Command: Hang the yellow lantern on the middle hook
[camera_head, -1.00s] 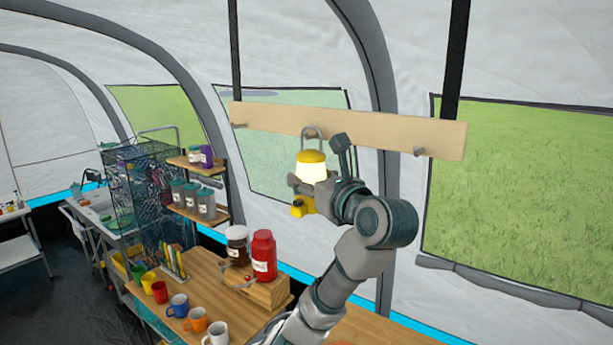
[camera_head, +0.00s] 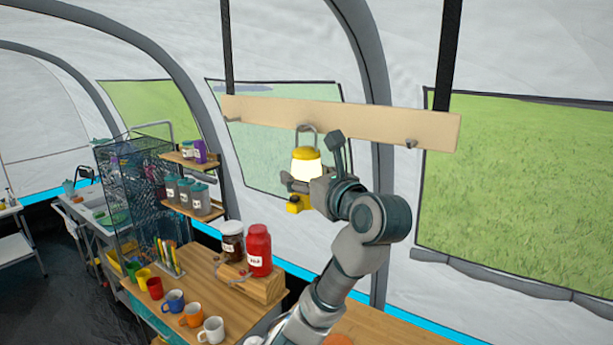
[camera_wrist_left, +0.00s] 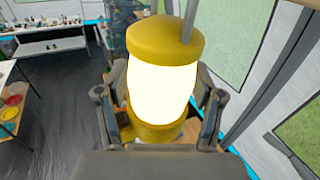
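The yellow lantern (camera_head: 306,168) has a glowing white body and a grey handle loop on top. It is upright in front of the wooden hook board (camera_head: 340,122). My left gripper (camera_head: 308,187) is around the lantern's glowing body. In the left wrist view the lantern (camera_wrist_left: 160,90) stands between the two fingers of the gripper (camera_wrist_left: 158,115). The handle overlaps the board's middle, and the middle hook is hidden behind it. I cannot tell whether the handle is on the hook. The left hook (camera_head: 233,118) and right hook (camera_head: 410,143) are bare. My right gripper is not in view.
Below are a wooden counter (camera_head: 200,283) with several mugs, a red jar (camera_head: 258,250) and a dark jar (camera_head: 232,241). A small shelf (camera_head: 196,211) with jars and a wire rack (camera_head: 135,185) stand to the left. The space right of my arm is open.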

